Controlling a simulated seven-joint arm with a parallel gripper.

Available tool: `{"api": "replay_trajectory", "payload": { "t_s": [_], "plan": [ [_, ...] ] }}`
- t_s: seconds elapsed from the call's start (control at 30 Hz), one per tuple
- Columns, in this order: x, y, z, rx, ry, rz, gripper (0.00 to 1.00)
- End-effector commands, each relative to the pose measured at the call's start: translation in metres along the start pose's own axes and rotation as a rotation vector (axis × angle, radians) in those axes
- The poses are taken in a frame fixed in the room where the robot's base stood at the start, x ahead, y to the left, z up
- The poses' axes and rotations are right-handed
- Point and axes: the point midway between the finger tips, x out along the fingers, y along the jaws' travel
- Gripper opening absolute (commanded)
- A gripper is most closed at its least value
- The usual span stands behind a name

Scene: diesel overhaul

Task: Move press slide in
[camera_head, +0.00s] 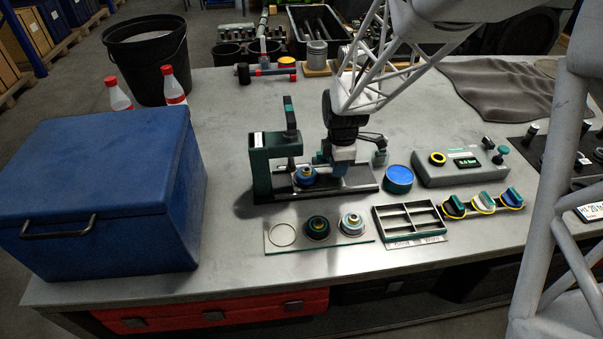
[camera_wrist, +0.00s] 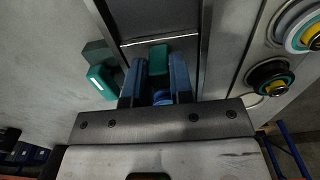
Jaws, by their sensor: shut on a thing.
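The press (camera_head: 260,165) has a dark green frame and an upright lever (camera_head: 291,117); it stands on the bench left of my gripper. A blue round part with a brass-coloured centre (camera_head: 305,176) sits low in the press, on the slide side. My gripper (camera_head: 327,163) points down over the press base (camera_head: 355,183). In the wrist view its blue fingers (camera_wrist: 157,62) straddle a small blue piece (camera_wrist: 162,97), apparently the press slide's grip; a teal block (camera_wrist: 158,58) shows just beyond. The fingers and wrist hide much of the slide, so the exact contact is unclear.
A plate with ringed parts (camera_head: 319,229) and a divided tray (camera_head: 409,215) lie in front of the press. A blue-topped round tin (camera_head: 398,178) and a grey control box (camera_head: 462,168) stand right. A large blue box (camera_head: 100,190) fills the left.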

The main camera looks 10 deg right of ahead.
Motion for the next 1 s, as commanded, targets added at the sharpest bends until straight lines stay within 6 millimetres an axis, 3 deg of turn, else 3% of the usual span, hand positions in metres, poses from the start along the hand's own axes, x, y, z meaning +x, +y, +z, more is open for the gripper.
{"api": "replay_trajectory", "payload": {
  "t_s": [0.43, 1.0],
  "plan": [
    [-0.001, 0.0, -0.004, 0.0, 0.0, 0.001, 0.0],
    [-0.001, 0.001, -0.032, -0.001, 0.0, 0.001, 0.0]
  ]
}}
